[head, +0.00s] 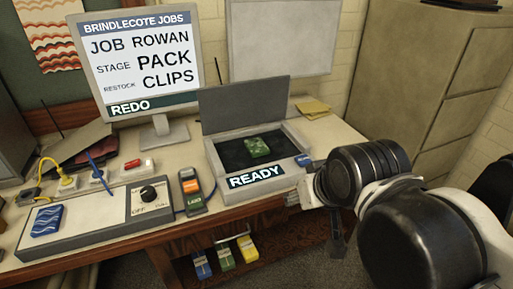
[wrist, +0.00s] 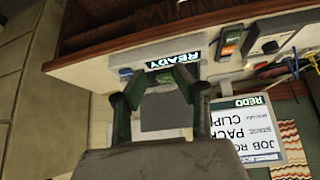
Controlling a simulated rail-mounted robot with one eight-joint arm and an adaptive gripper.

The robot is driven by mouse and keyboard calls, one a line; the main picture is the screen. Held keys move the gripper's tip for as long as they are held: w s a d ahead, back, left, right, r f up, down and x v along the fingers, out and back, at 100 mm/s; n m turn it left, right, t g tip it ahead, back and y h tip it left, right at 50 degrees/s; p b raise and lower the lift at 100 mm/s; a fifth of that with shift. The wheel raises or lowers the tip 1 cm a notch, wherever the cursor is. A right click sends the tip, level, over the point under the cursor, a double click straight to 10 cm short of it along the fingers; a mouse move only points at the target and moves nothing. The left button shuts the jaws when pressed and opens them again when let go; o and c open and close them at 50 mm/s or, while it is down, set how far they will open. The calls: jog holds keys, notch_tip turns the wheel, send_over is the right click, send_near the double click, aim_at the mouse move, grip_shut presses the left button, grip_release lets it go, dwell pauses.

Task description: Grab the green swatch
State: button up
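The green swatch (head: 257,147) lies in the dark well of the open grey box (head: 222,179) marked READY, in the middle of the head view. My gripper (head: 315,218) is to the right of and in front of the box, apart from the swatch. In the wrist view my gripper (wrist: 150,86) has its two fingers spread, with nothing held between them. The box's READY front shows beyond the fingertips, and one finger partly covers the well, so the swatch is hard to make out there.
The box's raised lid (head: 243,104) stands behind the well. A monitor (head: 140,62) stands at the back left. A handheld device (head: 191,190) and a panel with a dial and a blue swatch (head: 47,220) are left of the box. Several coloured packs hang below the desk edge.

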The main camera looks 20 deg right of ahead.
jog(key=o, duration=1.8)
jog(key=shift+w+r, duration=0.1)
